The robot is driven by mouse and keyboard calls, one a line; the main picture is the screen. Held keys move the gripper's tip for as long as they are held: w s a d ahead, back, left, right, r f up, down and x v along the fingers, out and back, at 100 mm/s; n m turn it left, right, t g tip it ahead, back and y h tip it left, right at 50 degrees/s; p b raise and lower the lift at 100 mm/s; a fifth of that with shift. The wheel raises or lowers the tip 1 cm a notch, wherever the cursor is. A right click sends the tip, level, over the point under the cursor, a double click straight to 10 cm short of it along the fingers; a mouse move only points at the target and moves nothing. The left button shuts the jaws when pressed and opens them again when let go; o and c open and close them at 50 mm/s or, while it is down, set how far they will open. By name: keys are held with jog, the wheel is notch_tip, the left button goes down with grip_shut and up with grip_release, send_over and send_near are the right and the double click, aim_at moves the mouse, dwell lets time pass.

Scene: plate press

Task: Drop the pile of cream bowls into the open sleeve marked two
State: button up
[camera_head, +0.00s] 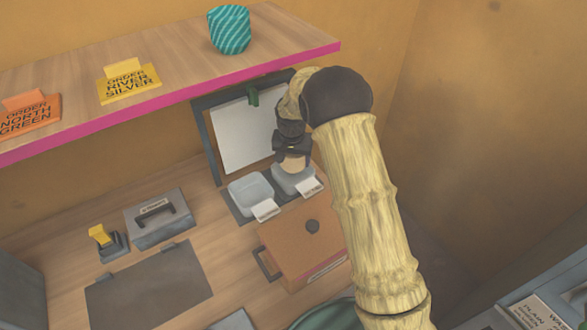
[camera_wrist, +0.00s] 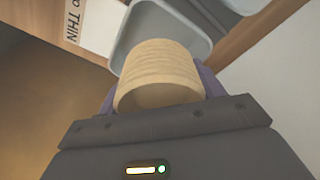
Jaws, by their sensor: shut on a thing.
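My gripper (camera_head: 292,148) is shut on the pile of cream bowls (camera_head: 293,164), which it holds over the right one of two pale open containers (camera_head: 294,182). In the wrist view the ribbed pile (camera_wrist: 158,72) sits between the dark fingers, with a pale open container (camera_wrist: 187,17) beyond it. I cannot tell whether the pile's lower end is inside the container. The other pale container (camera_head: 250,196) stands to the left and looks empty. No mark two is legible; a card (camera_wrist: 97,27) in the wrist view shows "THIN".
An orange-brown box (camera_head: 290,246) with a dark knob stands in front of the containers. A white panel (camera_head: 243,132) is behind them. A shelf (camera_head: 170,62) with a teal striped cup (camera_head: 229,30) and order signs hangs above. A grey handled box (camera_head: 157,222) stands left.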

aim_at(293, 177)
jog(key=shift+f, duration=0.4)
jog(key=shift+f, duration=0.15)
jog(key=shift+f+p, duration=0.35)
jog(key=shift+f, duration=1.4)
jog(key=shift+f, duration=0.2)
jog(key=o, duration=0.9)
jog(key=shift+c, duration=0.2)
jog(key=shift+r, duration=0.1)
jog(key=shift+s+a+r+b, duration=0.1)
jog(key=shift+s+r+b, duration=0.15)
jog(key=shift+r, duration=1.05)
jog(key=shift+s+d+r+b, duration=0.1)
jog(key=shift+s+r+b, duration=0.1)
jog(key=shift+r, duration=1.05)
jog(key=shift+s+a+r+b, duration=0.15)
jog(key=shift+r+b, duration=0.1)
jog(key=shift+r, duration=1.05)
